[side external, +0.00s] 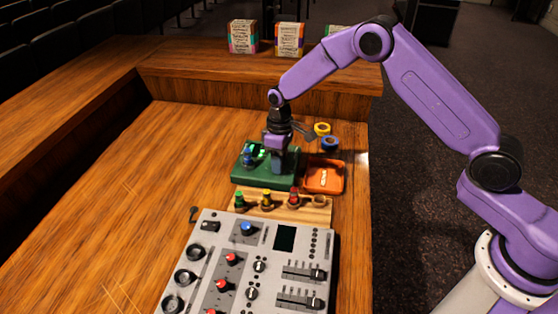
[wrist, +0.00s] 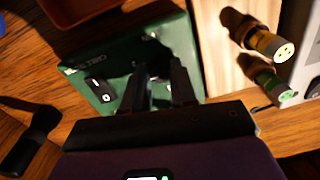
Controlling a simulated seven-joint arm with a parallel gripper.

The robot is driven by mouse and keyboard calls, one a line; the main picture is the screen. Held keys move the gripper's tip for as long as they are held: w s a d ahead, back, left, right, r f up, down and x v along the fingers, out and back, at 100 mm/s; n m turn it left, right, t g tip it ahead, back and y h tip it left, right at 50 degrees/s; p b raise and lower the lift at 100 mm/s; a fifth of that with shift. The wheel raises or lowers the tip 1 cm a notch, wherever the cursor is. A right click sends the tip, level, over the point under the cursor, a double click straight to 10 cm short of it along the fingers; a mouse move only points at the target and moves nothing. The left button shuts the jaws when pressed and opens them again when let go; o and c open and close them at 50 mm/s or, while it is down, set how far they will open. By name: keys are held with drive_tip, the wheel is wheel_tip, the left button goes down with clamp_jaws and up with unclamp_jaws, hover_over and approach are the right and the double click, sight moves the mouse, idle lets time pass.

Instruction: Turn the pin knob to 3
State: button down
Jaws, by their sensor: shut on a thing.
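The green cable tester box (side external: 250,178) lies on the wooden desk behind the mixer. It also fills the upper middle of the wrist view (wrist: 180,35), with white lettering and a small black-and-white part on its face. My gripper (side external: 284,165) points down onto the right part of this box. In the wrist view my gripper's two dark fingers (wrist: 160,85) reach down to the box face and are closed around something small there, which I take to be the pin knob. The fingers and shadow hide the knob and its pointer, so I cannot read its setting.
A wooden rack (side external: 253,205) in front of the box holds green (side external: 240,199), yellow (side external: 267,198) and red (side external: 294,197) connectors. An orange case (side external: 326,177) is close on the right. Yellow (side external: 322,129) and blue (side external: 330,143) rolls lie behind it. The grey mixer (side external: 205,265) stands in front; the left desk is clear.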

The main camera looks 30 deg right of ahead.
drive_tip(key=m, duration=0.6)
drive_tip(key=shift+m, duration=0.3)
idle(0.4)
drive_tip(key=c, duration=0.9)
unclamp_jaws()
wheel_tip(320, 180, up, 18)
drive_tip(key=d, duration=0.1)
drive_tip(key=shift+f, duration=0.25)
drive_tip(key=shift+s, duration=0.1)
